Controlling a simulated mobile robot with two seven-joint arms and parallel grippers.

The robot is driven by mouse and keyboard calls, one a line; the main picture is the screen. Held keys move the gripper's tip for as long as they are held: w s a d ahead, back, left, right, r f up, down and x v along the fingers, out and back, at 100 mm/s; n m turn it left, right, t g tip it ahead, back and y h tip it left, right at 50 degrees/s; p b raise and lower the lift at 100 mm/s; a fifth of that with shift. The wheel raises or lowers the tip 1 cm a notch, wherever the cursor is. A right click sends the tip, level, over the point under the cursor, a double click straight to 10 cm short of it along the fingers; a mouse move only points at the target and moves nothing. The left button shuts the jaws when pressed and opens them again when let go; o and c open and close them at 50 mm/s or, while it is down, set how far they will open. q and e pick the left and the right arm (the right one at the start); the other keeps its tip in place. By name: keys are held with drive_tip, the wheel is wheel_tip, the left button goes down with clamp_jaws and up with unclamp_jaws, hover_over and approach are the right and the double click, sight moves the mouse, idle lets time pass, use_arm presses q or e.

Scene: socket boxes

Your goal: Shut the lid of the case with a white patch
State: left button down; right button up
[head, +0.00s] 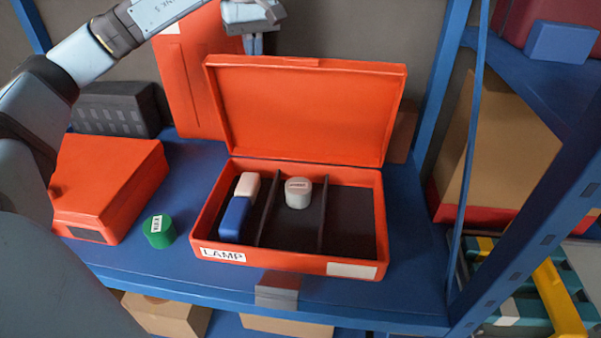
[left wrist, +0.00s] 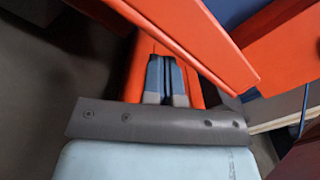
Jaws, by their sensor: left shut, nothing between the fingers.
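The orange case (head: 209,215) stands open on the blue shelf, its lid (head: 305,110) raised and leaning slightly back. A white patch (head: 351,270) is on its front right and a LAMP label (head: 222,255) on its front left. Inside, between dark dividers, are a pink block (head: 247,186), a blue block (head: 234,216) and a grey-white round piece (head: 298,193). My left gripper (head: 253,45) is shut and empty, pointing down by the lid's upper left edge, seemingly behind it. Its closed fingers (left wrist: 167,80) show in the left wrist view near orange surfaces. My right gripper is not in view.
A closed orange case (head: 110,180) with a dark patch and a green cylinder (head: 158,231) are to the left. Behind stand an upright orange panel (head: 190,80) and a dark grey box (head: 115,108). A blue rack post (head: 530,230) rises at right.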

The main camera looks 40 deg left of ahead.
use_arm(q)
drive_tip(key=shift+s+d+f+b, duration=0.5)
drive_tip(key=shift+s+f+b, duration=0.15)
drive_tip(key=shift+s+f, duration=0.2)
drive_tip(key=shift+s+d+f+b, duration=0.5)
drive_tip(key=shift+s+f+b, duration=0.2)
drive_tip(key=shift+s, duration=0.2)
wheel_tip(320, 180, up, 5)
drive_tip(key=p, duration=0.5)
hover_over(249, 74)
drive_tip(key=s+d, duration=0.2)
drive_tip(key=s, duration=0.1)
drive_tip(key=shift+s+d+r, duration=0.1)
drive_tip(key=shift+s+r, duration=0.05)
